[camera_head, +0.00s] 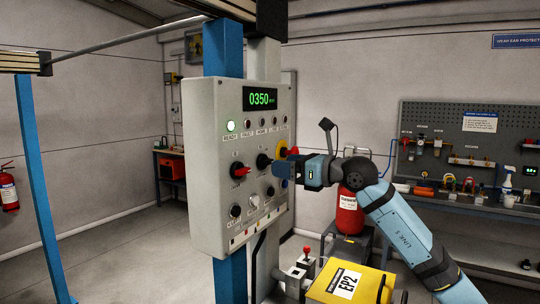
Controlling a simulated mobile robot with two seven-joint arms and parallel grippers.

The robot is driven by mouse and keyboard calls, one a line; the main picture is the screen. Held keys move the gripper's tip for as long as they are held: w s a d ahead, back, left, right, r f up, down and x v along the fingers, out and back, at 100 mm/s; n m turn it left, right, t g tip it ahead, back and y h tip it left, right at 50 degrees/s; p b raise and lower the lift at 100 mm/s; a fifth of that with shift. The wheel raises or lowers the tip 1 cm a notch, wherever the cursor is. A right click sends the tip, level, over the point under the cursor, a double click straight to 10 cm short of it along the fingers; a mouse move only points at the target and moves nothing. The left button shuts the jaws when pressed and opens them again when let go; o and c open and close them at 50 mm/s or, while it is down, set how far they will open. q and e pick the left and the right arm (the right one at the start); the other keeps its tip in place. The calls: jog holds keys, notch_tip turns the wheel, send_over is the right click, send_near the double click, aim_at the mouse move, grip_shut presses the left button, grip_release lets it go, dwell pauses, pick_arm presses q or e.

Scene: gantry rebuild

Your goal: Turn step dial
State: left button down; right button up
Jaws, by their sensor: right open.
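The grey control panel (212,140) carries several knobs, with labels too small to read, so I cannot tell which is the step dial. The upper row has a black-and-red knob (239,170) and a black knob (263,161). The lower row has a black knob (235,211), a pale knob (254,202) and a small dark knob (270,192). My right gripper (281,169) is open at the panel's right side, its fingers pointing left at the panel face. I cannot tell whether it touches anything. My left gripper is out of view.
A red-and-yellow control (290,152) sits just above my right gripper. A yellow box (350,284) marked EP2 stands below my arm. A blue post (222,50) backs the panel.

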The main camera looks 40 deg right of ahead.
aim_at(265, 162)
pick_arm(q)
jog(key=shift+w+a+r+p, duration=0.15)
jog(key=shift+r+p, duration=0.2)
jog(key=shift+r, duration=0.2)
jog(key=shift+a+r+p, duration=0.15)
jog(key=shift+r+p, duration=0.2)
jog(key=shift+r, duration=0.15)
pick_arm(e)
jog(key=x, duration=0.5)
jog(key=shift+s, duration=0.1)
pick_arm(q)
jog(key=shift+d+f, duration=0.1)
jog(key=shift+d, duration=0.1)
pick_arm(e)
jog(key=c, duration=0.9)
